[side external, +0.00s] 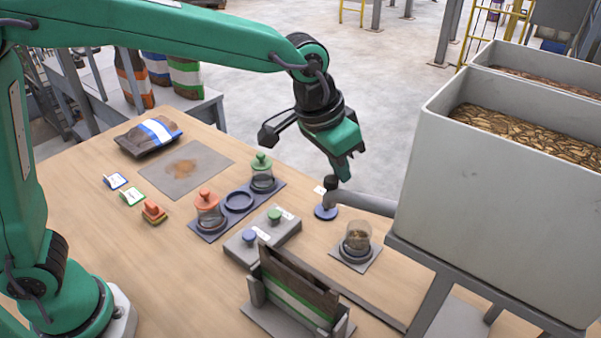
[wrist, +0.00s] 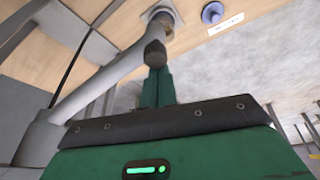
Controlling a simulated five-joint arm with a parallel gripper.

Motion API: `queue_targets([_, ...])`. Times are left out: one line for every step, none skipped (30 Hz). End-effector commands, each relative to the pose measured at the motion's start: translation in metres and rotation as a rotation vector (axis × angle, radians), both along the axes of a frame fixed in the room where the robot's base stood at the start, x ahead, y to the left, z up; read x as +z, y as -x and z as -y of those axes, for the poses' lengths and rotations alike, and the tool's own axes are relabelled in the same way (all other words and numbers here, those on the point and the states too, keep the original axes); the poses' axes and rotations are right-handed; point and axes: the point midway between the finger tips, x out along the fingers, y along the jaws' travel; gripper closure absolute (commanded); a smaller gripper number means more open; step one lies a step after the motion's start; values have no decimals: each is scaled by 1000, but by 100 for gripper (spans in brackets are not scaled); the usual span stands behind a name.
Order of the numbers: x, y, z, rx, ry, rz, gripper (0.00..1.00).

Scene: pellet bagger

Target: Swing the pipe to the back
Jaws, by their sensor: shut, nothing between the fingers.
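The hopper (side external: 505,180) of brown pellets stands at the right. A glass jar (side external: 357,238) sits on a grey pad in front of the pipe. A button box (side external: 285,236) and an upright bag in a holder (side external: 295,290) stand nearer.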

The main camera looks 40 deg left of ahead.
Motion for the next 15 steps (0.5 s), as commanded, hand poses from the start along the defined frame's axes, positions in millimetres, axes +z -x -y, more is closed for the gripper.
queue_targets([1,10,-2,-3,1,0,100])
queue_targets([1,14,-3,-4,3,-1,100])
queue_targets([1,21,-3,-5,3,-2,100])
queue_targets([1,26,-4,-5,5,-4,100])
queue_targets([0,31,-4,-6,5,-5,100])
queue_targets([0,37,-5,-7,7,-5,100])
queue_targets([0,41,-5,-9,8,-7,100])
queue_targets([0,46,-5,-10,9,-9,100])
queue_targets([0,51,-4,-9,11,-9,100])
queue_targets([0,55,-4,-10,12,-11,100])
queue_targets([0,59,-4,-10,13,-12,100])
queue_targets([0,63,-3,-12,15,-13,100])
queue_targets([0,66,-3,-13,16,-14,100])
queue_targets([0,69,-2,-12,17,-16,100])
queue_targets([0,73,-2,-12,17,-18,100])
